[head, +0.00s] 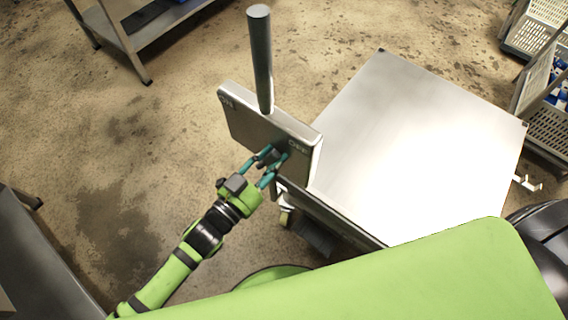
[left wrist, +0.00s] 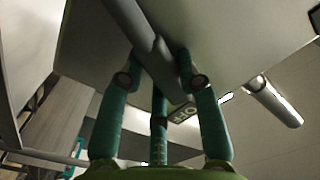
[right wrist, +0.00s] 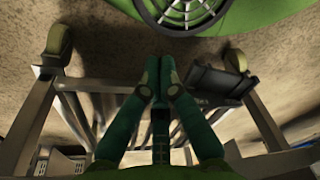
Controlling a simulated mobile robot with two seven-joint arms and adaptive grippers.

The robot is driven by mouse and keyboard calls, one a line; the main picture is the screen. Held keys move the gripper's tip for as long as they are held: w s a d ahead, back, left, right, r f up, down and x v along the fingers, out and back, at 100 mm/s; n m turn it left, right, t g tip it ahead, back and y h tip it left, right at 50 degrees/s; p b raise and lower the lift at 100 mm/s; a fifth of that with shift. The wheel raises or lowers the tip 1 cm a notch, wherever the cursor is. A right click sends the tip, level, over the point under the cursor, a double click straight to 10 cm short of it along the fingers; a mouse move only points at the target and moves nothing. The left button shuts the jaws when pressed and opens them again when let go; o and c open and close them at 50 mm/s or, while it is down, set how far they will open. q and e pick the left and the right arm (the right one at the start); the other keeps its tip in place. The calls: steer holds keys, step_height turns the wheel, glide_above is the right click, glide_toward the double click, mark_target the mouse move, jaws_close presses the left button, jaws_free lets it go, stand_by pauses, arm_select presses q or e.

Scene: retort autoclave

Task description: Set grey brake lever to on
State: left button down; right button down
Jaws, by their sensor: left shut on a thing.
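A grey panel (head: 268,128) stands upright at the near left corner of the cart, marked ON at its left end and OFF at its right end. My left gripper (head: 277,156) is at the panel's face, close to the OFF mark. In the left wrist view a grey bar, the brake lever (left wrist: 143,38), runs slantwise between the fingers, its end near the OFF mark; the gripper is shut on it. In the head view the lever is mostly hidden by the fingers. My right gripper (right wrist: 159,68) has its fingertips together, with nothing seen between them.
A thick grey post (head: 261,60) rises at the panel. The cart's bare metal top (head: 420,140) lies to the right. Perforated crates (head: 540,25) stand at the far right. A metal table (head: 150,35) is at the upper left. The floor left of the panel is clear.

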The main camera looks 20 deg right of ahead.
steer(key=w+a+r+m+t+y, duration=0.25)
steer(key=w+r+m, duration=0.5)
steer(key=r, duration=0.65)
steer(key=w+a+r+m+t+y, duration=0.1)
steer(key=w+r+m+t+y, duration=0.25)
steer(key=r+m, duration=0.85)
steer(key=w+a+r+m+t+y, duration=0.1)
steer(key=w+r+m+t+y, duration=0.15)
steer(key=w+r+m, duration=0.95)
steer(key=w+a+r+n+t, duration=0.1)
steer(key=w+a+r+n, duration=0.2)
steer(key=a, duration=0.5)
steer(key=shift+w+a+r+n, duration=0.15)
steer(key=shift+w+r+n, duration=0.25)
steer(key=shift+w+n, duration=0.55)
steer(key=shift+w, duration=0.25)
